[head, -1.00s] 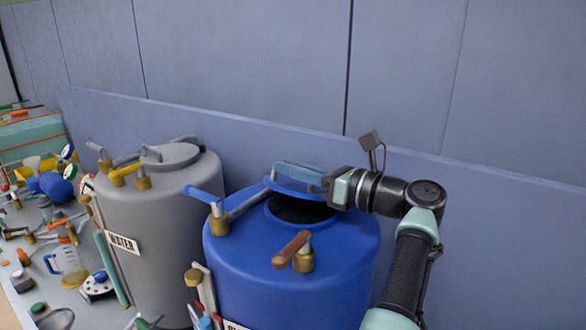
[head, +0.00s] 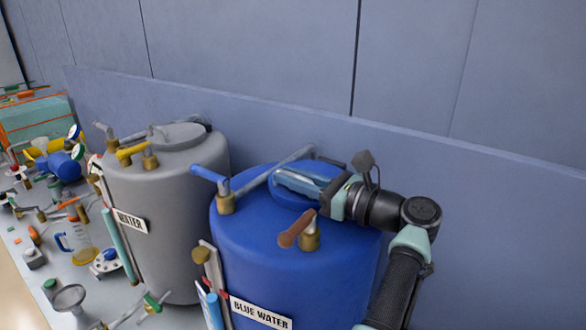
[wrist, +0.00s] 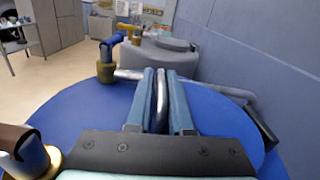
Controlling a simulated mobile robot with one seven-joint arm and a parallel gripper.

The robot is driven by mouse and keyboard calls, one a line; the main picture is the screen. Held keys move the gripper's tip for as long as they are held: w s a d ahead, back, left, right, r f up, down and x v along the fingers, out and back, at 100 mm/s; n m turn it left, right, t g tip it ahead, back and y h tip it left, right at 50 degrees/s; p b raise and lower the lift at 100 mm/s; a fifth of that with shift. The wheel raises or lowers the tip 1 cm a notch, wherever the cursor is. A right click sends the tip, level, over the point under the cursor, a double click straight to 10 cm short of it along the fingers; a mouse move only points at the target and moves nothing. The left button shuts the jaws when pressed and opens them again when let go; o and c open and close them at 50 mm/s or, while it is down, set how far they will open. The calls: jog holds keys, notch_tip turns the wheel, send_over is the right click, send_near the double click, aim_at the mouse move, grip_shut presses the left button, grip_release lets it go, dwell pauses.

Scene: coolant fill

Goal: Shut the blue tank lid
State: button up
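The blue tank (head: 290,265), labelled BLUE WATER, stands at the centre right in the head view. Its blue lid (head: 287,202) lies low on the tank top, partly hidden under my gripper (head: 288,180). No dark opening shows around the lid; I cannot tell whether it is fully seated. In the wrist view my fingers (wrist: 161,80) are close on either side of a grey handle bar (wrist: 160,100), which fills the narrow gap between them. The blue tank top (wrist: 85,115) spreads out below.
A blue-handled valve (head: 222,190) with a grey pipe and a brown-handled valve (head: 302,233) stand close to the lid. A grey tank (head: 170,210) labelled WATER is to the left. A wall panel (head: 440,185) runs behind. Several tools and vessels clutter the bench at left.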

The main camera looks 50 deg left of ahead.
jog(key=o, duration=0.3)
jog(key=shift+o, duration=0.2)
jog(key=b+v, duration=0.4)
jog(key=v, duration=0.7)
jog(key=shift+w+d+f, duration=0.15)
jog(key=shift+d, duration=0.1)
jog(key=shift+w+d+b, duration=0.2)
jog(key=shift+d+b, duration=0.2)
jog(key=shift+d, duration=0.3)
